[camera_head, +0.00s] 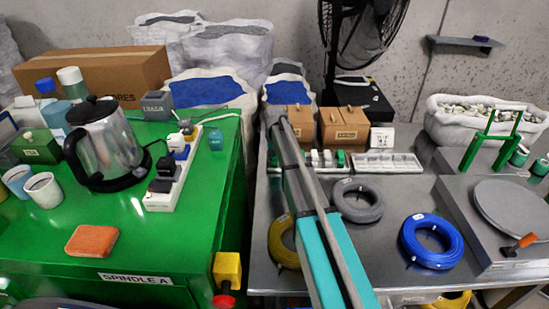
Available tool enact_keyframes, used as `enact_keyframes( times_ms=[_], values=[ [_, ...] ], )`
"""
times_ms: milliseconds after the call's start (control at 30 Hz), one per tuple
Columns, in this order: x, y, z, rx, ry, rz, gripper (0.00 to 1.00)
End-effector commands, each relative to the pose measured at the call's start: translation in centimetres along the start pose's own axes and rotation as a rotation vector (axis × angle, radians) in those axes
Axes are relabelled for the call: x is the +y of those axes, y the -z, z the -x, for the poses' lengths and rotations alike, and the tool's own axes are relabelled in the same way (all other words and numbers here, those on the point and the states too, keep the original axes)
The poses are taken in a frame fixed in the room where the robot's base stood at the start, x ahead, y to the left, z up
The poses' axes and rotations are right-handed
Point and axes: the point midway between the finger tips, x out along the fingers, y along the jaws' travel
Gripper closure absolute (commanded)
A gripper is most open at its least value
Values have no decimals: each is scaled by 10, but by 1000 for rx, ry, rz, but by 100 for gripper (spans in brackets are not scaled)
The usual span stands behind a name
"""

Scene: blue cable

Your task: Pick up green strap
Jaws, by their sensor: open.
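I cannot single out a green strap with certainty. A green upright frame with a crossbar (493,132) stands at the right, on or behind a grey surface. Green-sided rolls (519,155) sit beside it near the right edge. No gripper fingers can be made out in the head view. A long teal and grey bar, apparently part of my arm, reaches from the bottom centre towards the back and hides part of the metal table.
The green cabinet (160,240) carries a kettle (103,145), cups, an orange sponge (92,241) and a power strip (173,175). The metal table (385,265) holds a blue cable coil (431,241), a grey coil (358,199), a yellow coil (284,242) and cardboard boxes (343,124).

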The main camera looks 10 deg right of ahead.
Motion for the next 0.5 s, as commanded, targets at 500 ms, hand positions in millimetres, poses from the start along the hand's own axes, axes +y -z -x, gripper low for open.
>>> enact_keyframes(
  times_ms=[500],
  values=[
    [0, 0, 0, 0, 0, 0, 90]
  ],
)
